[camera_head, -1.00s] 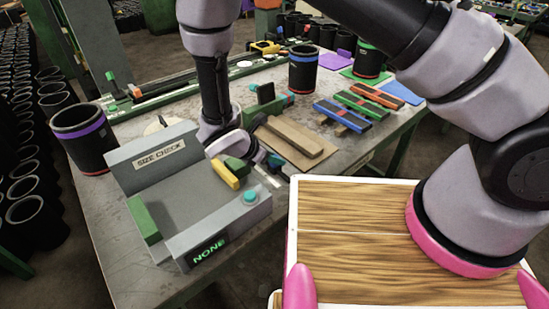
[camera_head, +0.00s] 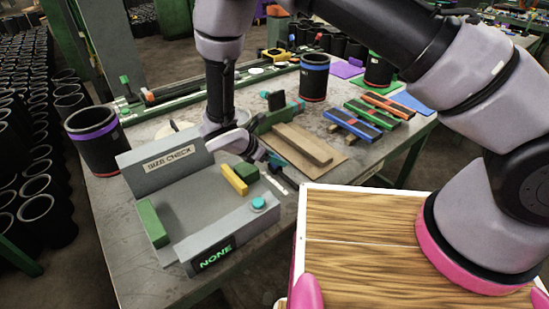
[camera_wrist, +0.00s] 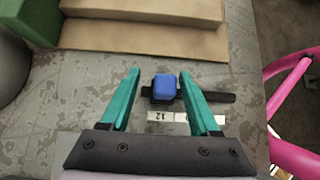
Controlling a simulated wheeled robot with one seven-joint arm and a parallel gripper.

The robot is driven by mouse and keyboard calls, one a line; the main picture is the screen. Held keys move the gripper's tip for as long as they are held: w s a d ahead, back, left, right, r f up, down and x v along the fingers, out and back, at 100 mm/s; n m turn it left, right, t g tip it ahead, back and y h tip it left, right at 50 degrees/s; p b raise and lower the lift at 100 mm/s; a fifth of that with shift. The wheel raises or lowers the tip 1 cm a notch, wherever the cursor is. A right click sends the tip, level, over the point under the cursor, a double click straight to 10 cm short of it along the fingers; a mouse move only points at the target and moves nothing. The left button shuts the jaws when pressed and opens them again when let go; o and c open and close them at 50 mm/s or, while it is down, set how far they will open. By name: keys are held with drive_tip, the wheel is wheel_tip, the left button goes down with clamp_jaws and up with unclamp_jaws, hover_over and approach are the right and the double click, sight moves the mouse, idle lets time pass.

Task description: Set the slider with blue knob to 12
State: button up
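The slider's blue knob (camera_wrist: 164,87) sits on a dark horizontal track (camera_wrist: 210,97) in the wrist view. A white scale strip (camera_wrist: 183,117) lies beside the track, and the mark 12 shows on it just below the knob. My gripper (camera_wrist: 160,73) is open, with one teal finger on each side of the knob and a visible gap to both. In the head view my gripper (camera_head: 272,160) is low over the table, and it hides the knob. Part of the white strip (camera_head: 275,184) shows in front of it.
A grey size check fixture (camera_head: 205,205) reading NONE stands left of my gripper, with yellow and green blocks close by. A brown stepped block (camera_head: 303,143) lies behind right. A purple-banded sleeve (camera_head: 98,150) stands at the left; a blue-banded one (camera_head: 314,80) stands farther back.

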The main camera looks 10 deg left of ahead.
drive_tip(key=v, duration=1)
drive_tip(key=shift+s+a+r, duration=0.2)
drive_tip(key=shift+s+r, duration=0.05)
drive_tip(key=shift+r, duration=0.05)
drive_tip(key=shift+r, duration=0.1)
drive_tip(key=w+d+r+m+g+y, duration=0.2)
drive_tip(key=w+d+r+m, duration=0.2)
drive_tip(key=d+r+m, duration=0.55)
drive_tip(key=w+d+r+m+g+y, duration=0.2)
drive_tip(key=w+d+r+m+g, duration=0.3)
drive_tip(key=d+r, duration=0.7)
drive_tip(key=s+d+r+m+t+y, duration=0.2)
drive_tip(key=s+d+r+m+t, duration=0.2)
drive_tip(key=s+d+r+m, duration=0.2)
drive_tip(key=s+d+r+m+t+y, duration=0.2)
drive_tip(key=s+d+r+m+t, duration=0.1)
drive_tip(key=s+d+r+m, duration=0.4)
drive_tip(key=d+r+m, duration=0.3)
drive_tip(key=r, duration=0.2)
drive_tip(key=shift+d+m+t, duration=0.35)
drive_tip(key=shift+t, duration=0.05)
